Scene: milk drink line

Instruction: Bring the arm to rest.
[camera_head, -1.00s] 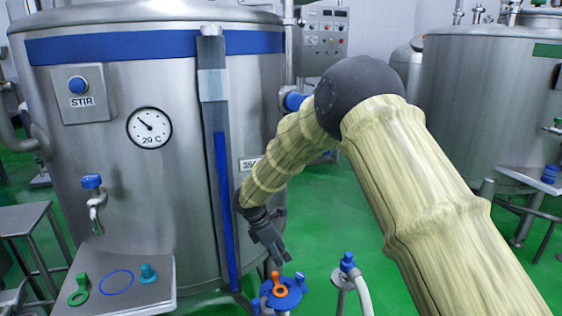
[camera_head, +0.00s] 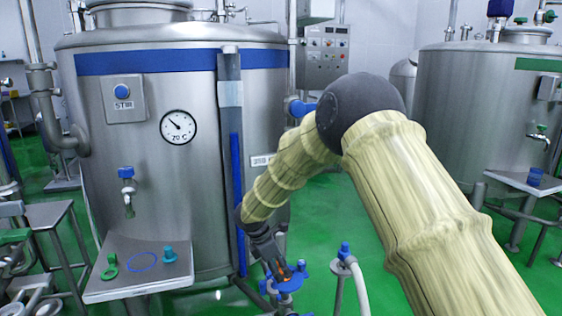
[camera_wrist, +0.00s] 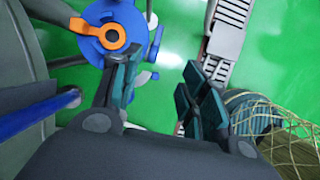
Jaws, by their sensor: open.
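My arm reaches across the head view from the lower right, elbow raised, with its far end bent down. My gripper (camera_head: 275,266) hangs in front of the large steel tank (camera_head: 110,215), beside a blue fixture (camera_head: 292,284).
A stand with a blue top and white hose (camera_head: 346,262) is right of the fixture. Green floor (camera_head: 400,210) lies open between the tanks.

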